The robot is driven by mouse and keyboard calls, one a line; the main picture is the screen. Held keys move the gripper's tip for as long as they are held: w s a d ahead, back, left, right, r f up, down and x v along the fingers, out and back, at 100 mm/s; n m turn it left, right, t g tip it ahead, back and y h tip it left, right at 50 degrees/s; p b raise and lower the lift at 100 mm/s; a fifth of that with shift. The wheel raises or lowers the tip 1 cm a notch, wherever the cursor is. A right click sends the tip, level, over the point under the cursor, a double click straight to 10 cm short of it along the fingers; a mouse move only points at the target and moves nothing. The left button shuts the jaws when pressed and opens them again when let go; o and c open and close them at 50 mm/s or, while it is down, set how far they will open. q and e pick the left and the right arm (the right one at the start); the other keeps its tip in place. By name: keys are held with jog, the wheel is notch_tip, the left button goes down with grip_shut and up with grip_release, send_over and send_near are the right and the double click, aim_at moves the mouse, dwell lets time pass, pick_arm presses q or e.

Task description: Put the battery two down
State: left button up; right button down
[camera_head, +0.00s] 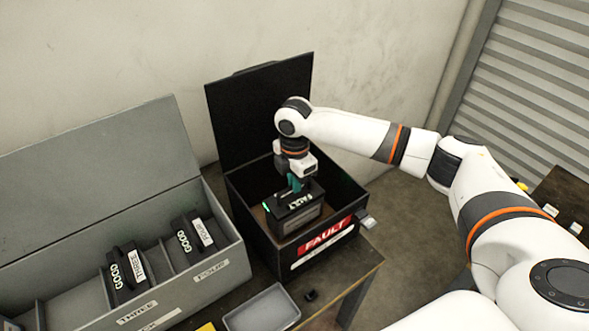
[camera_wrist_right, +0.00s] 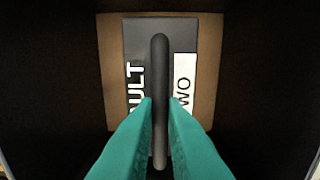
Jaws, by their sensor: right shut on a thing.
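Battery two (camera_head: 296,212) is a dark block with a top handle and a FAULT label, inside the open black fault box (camera_head: 262,238). In the right wrist view the battery (camera_wrist_right: 186,38) shows part of the FAULT label and a white label ending in "WO". My right gripper (camera_head: 295,184) reaches down into the box from above. Its teal fingers (camera_wrist_right: 160,108) are shut on the battery's handle. A brown box floor shows around the battery; I cannot tell whether the battery touches it. My left gripper is not in view.
A grey case (camera_head: 226,252) with an open lid stands at left, holding batteries marked GOOD in slots labelled three (camera_head: 122,272) and four (camera_head: 193,238). A small grey tray (camera_head: 262,308) lies in front. The black box's lid (camera_head: 250,110) stands open behind.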

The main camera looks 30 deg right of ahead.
jog(key=shift+w+f, duration=0.1)
jog(key=shift+f, duration=0.65)
jog(key=shift+f, duration=0.1)
jog(key=c, duration=1.5)
grip_release()
jog(key=shift+s+f, duration=0.1)
jog(key=shift+s, duration=0.1)
notch_tip(320, 180, up, 12)
jog(key=b, duration=0.2)
